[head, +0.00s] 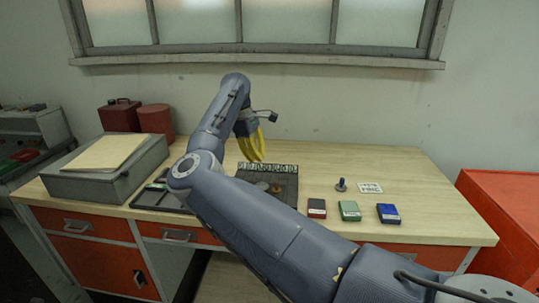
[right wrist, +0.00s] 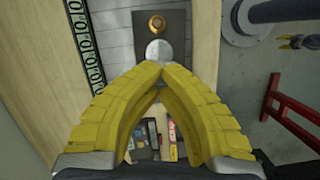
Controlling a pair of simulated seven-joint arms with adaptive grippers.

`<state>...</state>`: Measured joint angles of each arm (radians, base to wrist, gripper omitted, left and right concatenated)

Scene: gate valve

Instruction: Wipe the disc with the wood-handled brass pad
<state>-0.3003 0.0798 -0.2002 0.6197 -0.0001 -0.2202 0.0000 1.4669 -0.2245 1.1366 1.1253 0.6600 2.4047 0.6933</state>
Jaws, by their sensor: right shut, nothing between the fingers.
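A pale grey disc (right wrist: 159,51) lies on the dark mat (head: 288,201), partly covered by my fingertips in the right wrist view. Beside it is a round orange-brown piece with a knob-like middle (right wrist: 157,24), which also shows in the head view (head: 276,188). It may be the wood-handled brass pad; its material is too small to tell. My right gripper (head: 257,158) has yellow fingers pointing down above the mat area. Its fingertips (right wrist: 160,72) meet, shut and empty. My left gripper cannot be made out.
A dark tray (head: 150,204) with small items is left of the mat, partly behind my right arm. Red (head: 317,208), green (head: 349,211) and blue (head: 388,214) blocks line the front right. A dark peg (head: 341,185) stands behind them. The bench (head: 430,190) is clear farther right.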

